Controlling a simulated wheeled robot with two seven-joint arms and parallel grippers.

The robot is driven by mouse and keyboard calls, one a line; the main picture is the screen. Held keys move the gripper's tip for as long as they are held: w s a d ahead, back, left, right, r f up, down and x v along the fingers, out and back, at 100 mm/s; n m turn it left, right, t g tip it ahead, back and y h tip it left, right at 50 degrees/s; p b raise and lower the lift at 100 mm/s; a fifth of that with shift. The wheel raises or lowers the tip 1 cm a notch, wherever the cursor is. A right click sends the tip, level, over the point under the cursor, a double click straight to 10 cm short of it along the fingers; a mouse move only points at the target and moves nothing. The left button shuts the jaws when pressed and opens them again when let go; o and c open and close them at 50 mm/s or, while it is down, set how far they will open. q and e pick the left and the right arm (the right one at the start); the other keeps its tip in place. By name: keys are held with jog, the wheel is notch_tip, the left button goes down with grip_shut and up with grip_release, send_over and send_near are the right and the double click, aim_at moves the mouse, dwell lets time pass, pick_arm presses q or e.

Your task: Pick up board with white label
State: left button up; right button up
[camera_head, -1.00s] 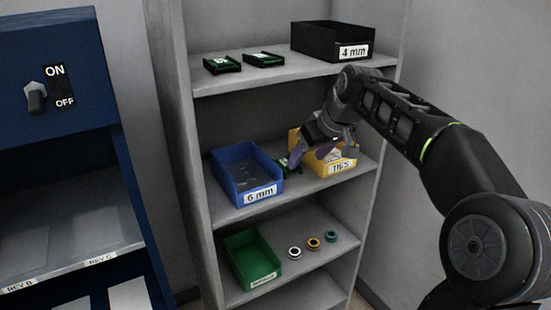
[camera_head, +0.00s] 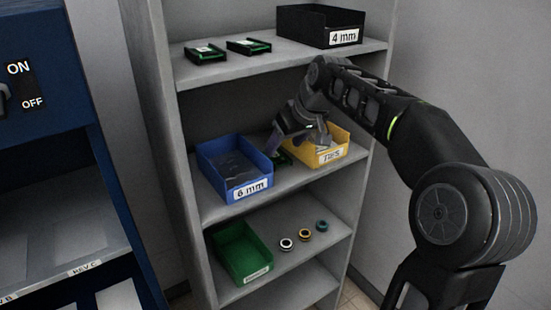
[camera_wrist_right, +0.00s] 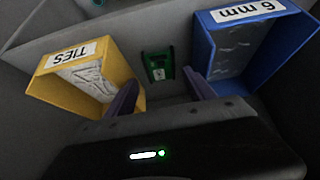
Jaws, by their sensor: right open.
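A small green and black board (camera_wrist_right: 158,66) with a white label patch lies on the middle shelf, between the yellow and blue bins in the right wrist view. In the head view only a bit of this board (camera_head: 283,159) shows beneath my right gripper (camera_head: 298,142). The right gripper is open; its purple fingers (camera_wrist_right: 161,95) point toward the board, one on each side, with nothing between them. Two more boards, a left one (camera_head: 205,54) and a right one (camera_head: 249,46), lie on the top shelf with small white patches. My left gripper is not in view.
The blue 6 mm bin (camera_head: 241,189) and yellow TIES bin (camera_head: 331,154) closely flank the middle-shelf board. A black 4 mm bin (camera_head: 344,37) is on the top shelf. Below are a green bin (camera_head: 246,271) and several rings (camera_head: 305,235). A blue cabinet (camera_head: 50,135) stands left.

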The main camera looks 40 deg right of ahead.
aim_at(276, 156)
jog(key=shift+x, duration=2.7)
jog(key=shift+c, duration=0.5)
jog(key=c, duration=1)
jog(key=shift+r, duration=0.15)
jog(key=shift+c, duration=0.2)
